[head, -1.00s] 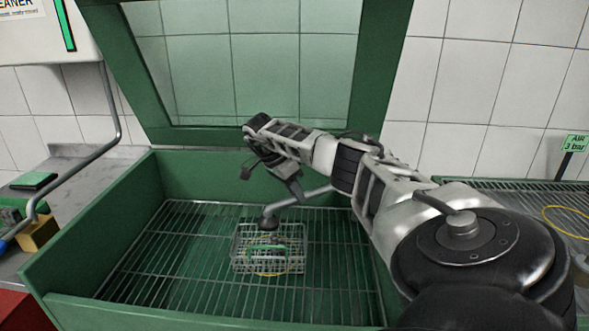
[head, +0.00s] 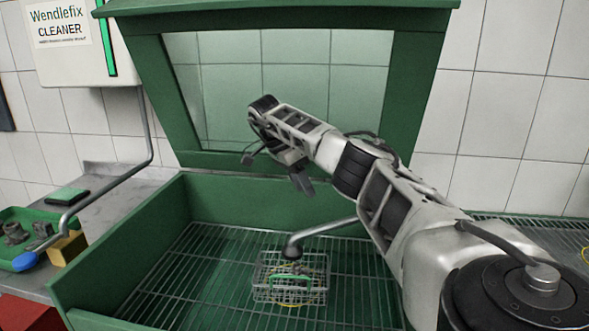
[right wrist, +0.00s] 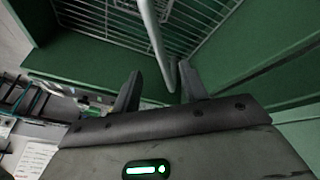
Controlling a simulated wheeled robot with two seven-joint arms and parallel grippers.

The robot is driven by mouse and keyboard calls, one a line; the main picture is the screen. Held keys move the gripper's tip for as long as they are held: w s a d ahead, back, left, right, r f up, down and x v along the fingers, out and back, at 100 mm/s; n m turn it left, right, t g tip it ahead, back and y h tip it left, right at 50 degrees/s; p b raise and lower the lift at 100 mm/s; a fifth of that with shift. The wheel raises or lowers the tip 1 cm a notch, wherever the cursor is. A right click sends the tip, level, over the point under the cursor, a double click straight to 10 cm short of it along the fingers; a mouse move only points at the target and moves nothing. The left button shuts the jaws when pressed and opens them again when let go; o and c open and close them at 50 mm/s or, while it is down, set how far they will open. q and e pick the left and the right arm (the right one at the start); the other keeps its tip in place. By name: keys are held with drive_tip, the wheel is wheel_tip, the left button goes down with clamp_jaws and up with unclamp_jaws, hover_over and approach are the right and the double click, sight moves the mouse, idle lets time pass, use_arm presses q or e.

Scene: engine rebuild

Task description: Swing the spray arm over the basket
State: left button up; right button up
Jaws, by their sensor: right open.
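The spray arm (head: 330,227) is a bent grey pipe. Its dark nozzle (head: 291,251) hangs above the back part of the wire basket (head: 262,292) as seen in the head view. The basket stands on the tank's grating, with a green handle and a yellow ring-like thing in it. My right gripper (head: 275,171) is open and empty, above and behind the nozzle in the picture, apart from the pipe. In the right wrist view the pipe (right wrist: 154,38) runs down between the open fingers (right wrist: 159,88), seemingly beyond them. My left gripper is out of view.
The green washer tank (head: 115,260) has its windowed lid (head: 420,80) raised behind my right arm. At left are a pipe with a blue tip (head: 25,261), a green tray (head: 15,222) with metal parts and a yellow block (head: 68,248). The grating (head: 190,270) is clear around the basket.

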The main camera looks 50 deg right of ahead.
drive_tip(key=v, duration=0.4)
drive_tip(key=shift+a+r+p, duration=0.1)
drive_tip(key=shift+r+p, duration=0.15)
drive_tip(key=shift+p, duration=0.1)
idle(0.6)
